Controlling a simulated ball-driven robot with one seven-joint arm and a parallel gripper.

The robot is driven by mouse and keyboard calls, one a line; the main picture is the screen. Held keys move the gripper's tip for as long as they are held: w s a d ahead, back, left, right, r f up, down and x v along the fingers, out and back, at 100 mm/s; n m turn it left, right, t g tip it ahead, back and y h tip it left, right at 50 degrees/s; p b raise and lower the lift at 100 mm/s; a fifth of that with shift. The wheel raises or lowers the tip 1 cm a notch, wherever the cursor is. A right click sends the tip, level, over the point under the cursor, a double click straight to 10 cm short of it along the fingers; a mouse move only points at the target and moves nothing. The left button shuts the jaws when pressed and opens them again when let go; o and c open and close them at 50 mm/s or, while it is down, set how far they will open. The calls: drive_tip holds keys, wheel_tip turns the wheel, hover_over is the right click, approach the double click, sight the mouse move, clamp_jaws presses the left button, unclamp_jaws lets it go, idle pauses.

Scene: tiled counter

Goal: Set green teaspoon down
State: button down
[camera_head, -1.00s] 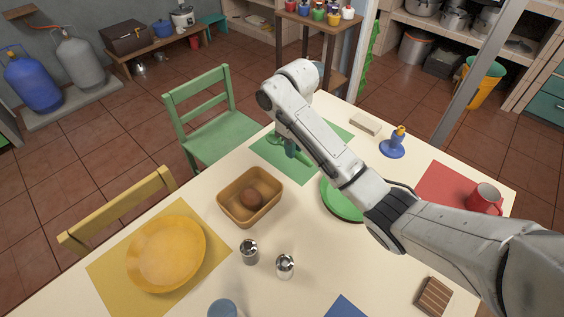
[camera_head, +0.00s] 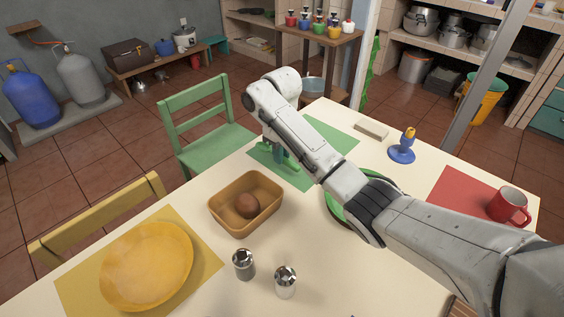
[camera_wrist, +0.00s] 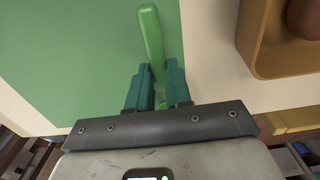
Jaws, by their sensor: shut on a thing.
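The green teaspoon (camera_wrist: 151,35) is between the two teal fingers of my gripper (camera_wrist: 158,88) in the wrist view. Its handle points away from the fingers over the green placemat (camera_wrist: 85,60); its other end is hidden by the gripper. In the head view my gripper (camera_head: 278,160) is low over the green placemat (camera_head: 335,138), near its left part, and a bit of green shows by the fingers. I cannot tell whether the spoon touches the mat. The green plate (camera_head: 333,207) is partly hidden behind my arm.
A tan basket (camera_head: 222,217) with a brown round item stands close to my gripper, and its edge shows in the wrist view (camera_wrist: 258,62). A green chair (camera_head: 205,135) is beyond the table edge. A blue egg cup (camera_head: 402,152) and pale block (camera_head: 371,130) stand farther right.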

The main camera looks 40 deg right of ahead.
drive_tip(key=shift+f, duration=1.15)
drive_tip(key=shift+f, duration=0.1)
drive_tip(key=c, duration=1)
unclamp_jaws()
drive_tip(key=shift+c, duration=0.2)
wheel_tip(320, 180, up, 12)
drive_tip(key=p, duration=0.6)
